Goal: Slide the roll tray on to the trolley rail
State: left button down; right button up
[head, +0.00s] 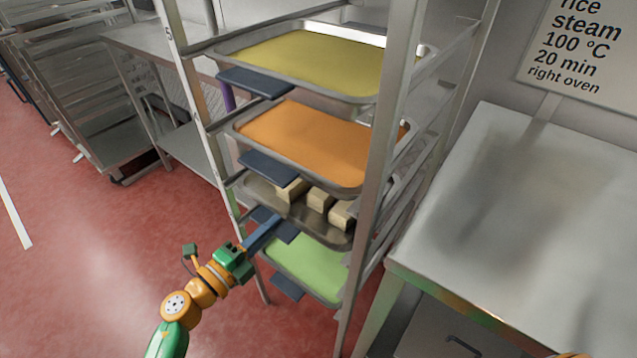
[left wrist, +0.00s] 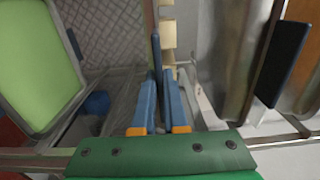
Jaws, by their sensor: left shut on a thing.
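The roll tray (head: 272,196) is a shallow metal tray with several pale block-shaped rolls (head: 319,200). It is inside the trolley (head: 384,130), between the orange tray and the green tray. Whether it rests on its rail is hidden. My left gripper (head: 266,230) is shut on the dark blue handle (head: 286,232) at the tray's front. In the left wrist view, the handle (left wrist: 156,55) stands between the two blue fingers (left wrist: 160,92), with the rolls (left wrist: 168,38) beyond it. My right gripper is not in view.
A yellow tray (head: 320,60) and an orange tray (head: 300,138) sit above, a green tray (head: 308,268) below, each with a dark blue handle. A steel table (head: 530,210) stands close on the right. The red floor (head: 90,255) is open at left.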

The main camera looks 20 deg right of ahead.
pick_arm(q)
jog(key=shift+r, duration=0.1)
jog(key=shift+a, duration=0.15)
jog(key=shift+s, duration=0.1)
jog(key=shift+a, duration=0.1)
jog(key=p+v, duration=0.2)
jog(key=v, duration=0.6)
jog(key=shift+s+a, duration=0.2)
jog(key=shift+s, duration=0.05)
jog(key=shift+c, duration=2)
grip_release()
